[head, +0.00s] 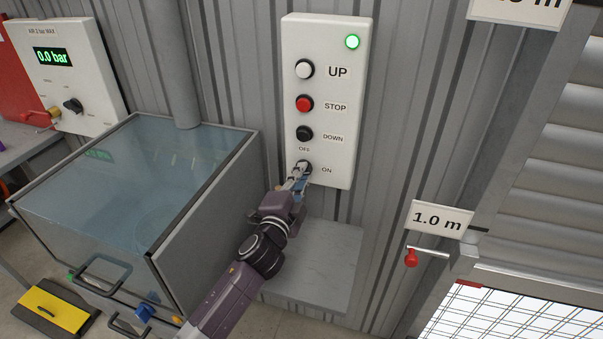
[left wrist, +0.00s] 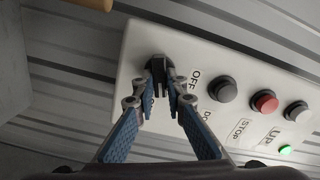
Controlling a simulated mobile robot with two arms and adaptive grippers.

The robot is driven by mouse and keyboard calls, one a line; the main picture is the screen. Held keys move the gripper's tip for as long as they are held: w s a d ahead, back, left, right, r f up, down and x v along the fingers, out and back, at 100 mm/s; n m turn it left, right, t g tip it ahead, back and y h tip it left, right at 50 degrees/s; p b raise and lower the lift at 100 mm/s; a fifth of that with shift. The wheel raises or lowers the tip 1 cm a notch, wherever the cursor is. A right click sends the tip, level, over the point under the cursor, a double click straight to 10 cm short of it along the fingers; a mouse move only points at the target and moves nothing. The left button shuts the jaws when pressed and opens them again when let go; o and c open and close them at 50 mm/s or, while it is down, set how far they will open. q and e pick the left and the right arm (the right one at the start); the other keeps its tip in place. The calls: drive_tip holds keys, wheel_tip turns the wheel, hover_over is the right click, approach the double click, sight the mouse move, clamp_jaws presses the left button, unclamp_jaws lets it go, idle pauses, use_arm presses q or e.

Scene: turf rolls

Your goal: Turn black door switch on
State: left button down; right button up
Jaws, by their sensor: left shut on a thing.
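The white door control panel (head: 319,45) is on the corrugated wall, with a lit green lamp (head: 352,42) at its top. The black door switch (head: 307,166) sits at its bottom, between the OFF label above and the ON label to its right. It also shows in the left wrist view (left wrist: 157,62). My left gripper (head: 300,173) is at the panel, its two blue-padded fingers (left wrist: 161,88) shut on the switch's knob. The fingertips partly hide the knob, and I cannot tell which label it points to. My right gripper is not in view.
White UP (head: 304,69), red STOP (head: 304,103) and black DOWN (head: 304,133) buttons sit above the switch. A glass-topped box (head: 120,190) stands left of my arm. A red-handled lever (head: 411,257) and a shutter (head: 560,170) are at right.

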use_arm(q)
drive_tip(key=shift+f+m, duration=0.15)
drive_tip(key=shift+m, duration=1.75)
drive_tip(key=c, duration=2)
unclamp_jaws()
drive_tip(key=shift+o, duration=0.2)
drive_tip(key=v, duration=1.2)
